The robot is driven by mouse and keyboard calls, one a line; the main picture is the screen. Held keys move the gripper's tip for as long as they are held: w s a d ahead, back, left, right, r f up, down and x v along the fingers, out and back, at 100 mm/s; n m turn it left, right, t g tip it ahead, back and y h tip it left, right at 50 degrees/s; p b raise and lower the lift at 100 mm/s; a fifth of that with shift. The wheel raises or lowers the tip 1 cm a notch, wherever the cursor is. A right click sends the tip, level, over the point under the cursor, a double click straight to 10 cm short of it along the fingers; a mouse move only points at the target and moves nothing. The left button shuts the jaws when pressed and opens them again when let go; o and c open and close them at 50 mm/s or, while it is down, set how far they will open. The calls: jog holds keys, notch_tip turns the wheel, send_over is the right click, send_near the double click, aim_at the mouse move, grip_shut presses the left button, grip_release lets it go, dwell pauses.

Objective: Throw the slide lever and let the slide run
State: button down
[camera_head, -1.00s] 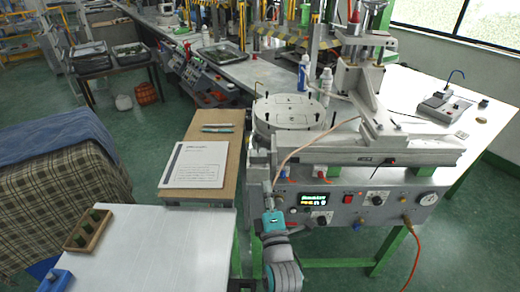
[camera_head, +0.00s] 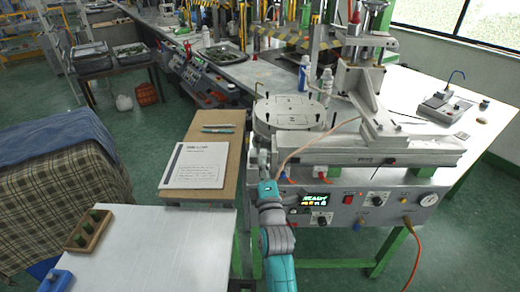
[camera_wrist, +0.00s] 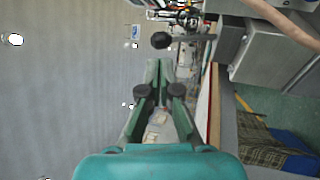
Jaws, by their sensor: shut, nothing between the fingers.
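My gripper (camera_head: 263,150) is at the left end of the injection machine, beside the round mould plate (camera_head: 289,112). In the wrist view, my gripper (camera_wrist: 159,72) is shut with nothing in its fingers. A dark round knob on a thin rod (camera_wrist: 161,40) lies just beyond the fingertips, apart from them in the picture; it looks like the slide lever. In the head view my arm hides that lever. The slide carriage (camera_head: 410,148) sits on the machine's top, right of the round plate. The panel display (camera_head: 315,199) reads READY.
A red switch (camera_head: 348,199), knobs and a gauge (camera_head: 428,199) line the front panel. A booklet (camera_head: 196,165) lies on a brown board to the left. A white table (camera_head: 155,250) holds a wooden block with green pegs (camera_head: 88,229). Bottles (camera_head: 304,74) stand behind the mould.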

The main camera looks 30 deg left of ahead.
aim_at(259, 142)
jog(key=shift+x, duration=2.8)
